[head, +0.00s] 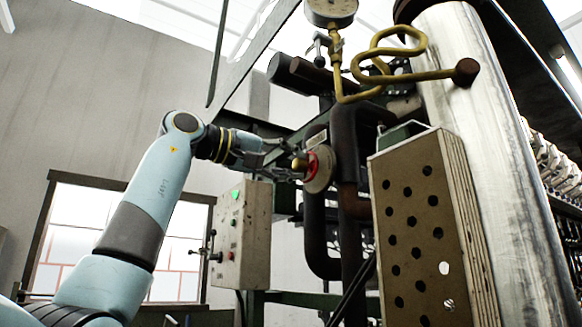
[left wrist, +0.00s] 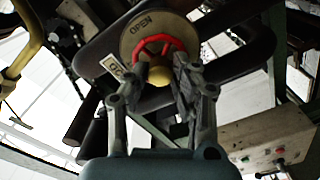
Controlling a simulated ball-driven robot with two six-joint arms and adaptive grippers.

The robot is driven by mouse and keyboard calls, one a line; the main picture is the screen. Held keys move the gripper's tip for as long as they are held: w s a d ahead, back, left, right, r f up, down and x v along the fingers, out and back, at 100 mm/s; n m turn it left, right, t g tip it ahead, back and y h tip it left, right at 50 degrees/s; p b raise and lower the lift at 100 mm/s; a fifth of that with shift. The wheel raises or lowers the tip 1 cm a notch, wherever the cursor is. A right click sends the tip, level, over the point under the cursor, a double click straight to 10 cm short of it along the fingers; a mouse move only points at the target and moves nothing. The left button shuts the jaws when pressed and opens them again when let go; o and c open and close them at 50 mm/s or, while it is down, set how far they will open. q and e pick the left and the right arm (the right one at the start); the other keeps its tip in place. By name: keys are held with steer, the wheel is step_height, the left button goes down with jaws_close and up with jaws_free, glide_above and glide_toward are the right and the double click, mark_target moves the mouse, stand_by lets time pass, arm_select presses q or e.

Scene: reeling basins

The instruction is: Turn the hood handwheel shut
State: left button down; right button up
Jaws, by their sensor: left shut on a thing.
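The hood handwheel is a red ring with a brass hub in front of a round pale plate, on the dark pipes in the middle of the head view. The handwheel (head: 311,165) also shows in the left wrist view (left wrist: 152,43), where the plate (left wrist: 187,36) behind it reads OPEN. My left gripper (head: 290,163) reaches it from the left. In the left wrist view my left gripper (left wrist: 158,76) has its two fingers on either side of the handwheel, shut on it. The fingers hide part of its lower rim. My right gripper is not in view.
A grey control box (head: 243,235) with green and red buttons stands below my left arm. A perforated wooden box (head: 415,230) and a wide metal cylinder (head: 480,130) stand right. A gauge (head: 331,10) and brass coil (head: 395,62) are above.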

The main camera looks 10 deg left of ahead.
arm_select(q)
steer(key=c, duration=1.2)
jaws_free()
steer(key=shift+f, duration=0.1)
steer(key=b+v, duration=0.1)
steer(key=v, duration=0.6)
